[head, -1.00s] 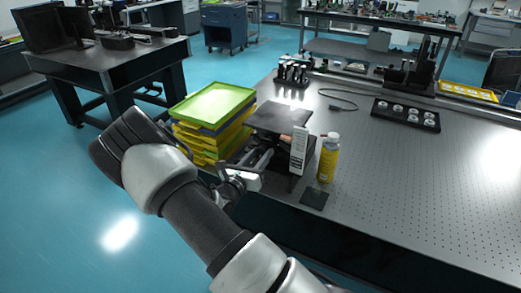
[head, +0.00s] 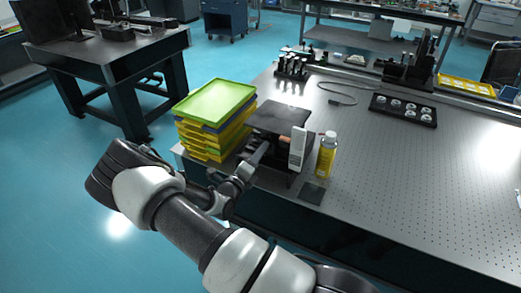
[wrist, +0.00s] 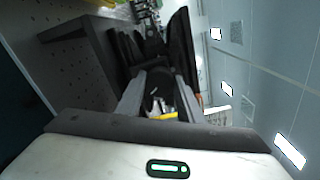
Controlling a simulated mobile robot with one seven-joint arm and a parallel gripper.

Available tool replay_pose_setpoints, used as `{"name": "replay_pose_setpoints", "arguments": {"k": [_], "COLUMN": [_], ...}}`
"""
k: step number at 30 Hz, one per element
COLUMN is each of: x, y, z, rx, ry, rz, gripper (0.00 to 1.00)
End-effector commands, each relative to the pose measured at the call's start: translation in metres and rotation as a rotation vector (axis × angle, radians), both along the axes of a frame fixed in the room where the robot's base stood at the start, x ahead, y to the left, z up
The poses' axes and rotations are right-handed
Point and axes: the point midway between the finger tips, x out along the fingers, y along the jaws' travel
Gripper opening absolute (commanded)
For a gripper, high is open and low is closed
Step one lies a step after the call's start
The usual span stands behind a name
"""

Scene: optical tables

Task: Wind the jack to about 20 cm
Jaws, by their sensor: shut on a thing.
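The jack is black, with a flat square top plate (head: 280,117), and stands near the table's front left corner. A white upright scale (head: 298,149) with markings stands at its front right. My gripper (head: 262,153) reaches the jack's left front side, below the top plate level. It is shut on the jack's knob, which is mostly hidden by the fingers. In the wrist view my gripper (wrist: 158,88) points in at the jack, and the dark top plate (wrist: 182,55) shows on edge at the right. The scale's reading is too small to make out.
A stack of yellow and green trays (head: 217,115) stands close left of the jack. A yellow bottle (head: 327,157) and a dark square pad (head: 313,193) are at its right. Posts (head: 291,66) and a cable (head: 338,93) lie behind. The perforated table (head: 420,180) is clear at right.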

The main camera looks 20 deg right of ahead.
Motion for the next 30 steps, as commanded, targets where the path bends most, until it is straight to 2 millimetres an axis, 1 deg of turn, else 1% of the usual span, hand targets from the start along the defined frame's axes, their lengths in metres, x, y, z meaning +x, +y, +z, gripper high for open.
{"name": "replay_pose_setpoints", "arguments": {"k": [6, 15, 22, 30], "x": [-0.0002, -0.0003, -0.0005, -0.0004], "y": [0.0004, 0.0001, -0.0002, -0.0002], "z": [0.0005, -0.0004, -0.0011, -0.0015], "rx": [-0.116, -0.233, -0.277, -0.291], "ry": [0.150, 0.299, 0.357, 0.375], "rz": [0.000, 0.000, -0.001, -0.001], "gripper": [0.11, 0.11, 0.11, 0.11]}}
